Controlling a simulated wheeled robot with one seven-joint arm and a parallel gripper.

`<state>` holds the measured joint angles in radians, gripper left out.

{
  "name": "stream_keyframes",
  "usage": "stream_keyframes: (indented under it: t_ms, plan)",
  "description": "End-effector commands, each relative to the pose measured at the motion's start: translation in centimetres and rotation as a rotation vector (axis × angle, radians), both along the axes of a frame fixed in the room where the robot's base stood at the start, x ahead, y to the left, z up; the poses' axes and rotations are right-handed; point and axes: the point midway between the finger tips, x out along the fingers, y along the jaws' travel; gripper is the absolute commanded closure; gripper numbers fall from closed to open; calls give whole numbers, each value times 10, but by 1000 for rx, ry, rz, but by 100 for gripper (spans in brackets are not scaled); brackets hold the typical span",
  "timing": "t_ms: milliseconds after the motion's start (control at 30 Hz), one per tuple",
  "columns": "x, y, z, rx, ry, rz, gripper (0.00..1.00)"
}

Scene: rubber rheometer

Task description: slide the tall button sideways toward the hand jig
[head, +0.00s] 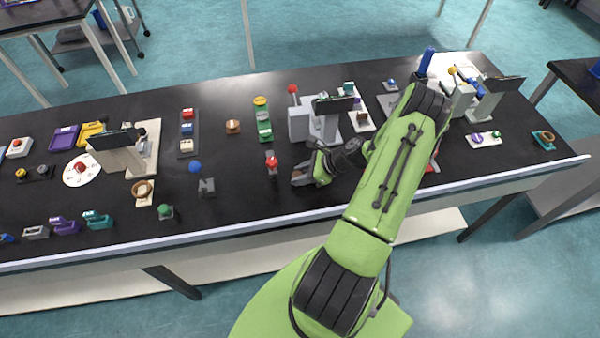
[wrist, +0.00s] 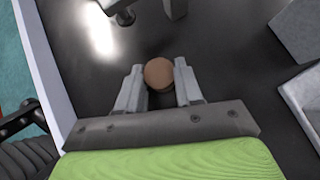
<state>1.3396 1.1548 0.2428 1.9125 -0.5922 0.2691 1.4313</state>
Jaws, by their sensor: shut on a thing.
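In the wrist view a round, brown-topped piece (wrist: 159,73), which looks like the tall button, sits between the two grey fingers of my gripper (wrist: 160,88). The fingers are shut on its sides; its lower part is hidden. In the head view my gripper (head: 303,178) is low over the black bench near its front edge, and the held piece is hard to make out there. I cannot tell for certain which thing is the hand jig. A grey jig-like piece (head: 206,187) stands to the left, near a blue ball.
A red-topped piece on a grey base (head: 271,164) stands close to the left of my gripper. A grey machine with a red-knobbed lever (head: 299,122) stands behind it. Bare black bench (head: 240,195) lies between my gripper and the grey piece. The bench's pale front edge (head: 270,219) is close.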

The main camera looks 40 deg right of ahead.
Motion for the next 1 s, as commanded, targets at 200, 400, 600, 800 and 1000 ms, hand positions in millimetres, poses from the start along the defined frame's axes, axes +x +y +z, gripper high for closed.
stream_keyframes:
  t_ms: [200, 400, 600, 800, 1000]
  plan:
    - [-1, 0, 0, 0, 0, 1, 94]
    - [-1, 0, 0, 0, 0, 1, 51]
    - [-1, 0, 0, 0, 0, 1, 35]
    - [-2, -1, 1, -1, 0, 1, 35]
    - [-22, -16, 23, -4, 2, -4, 35]
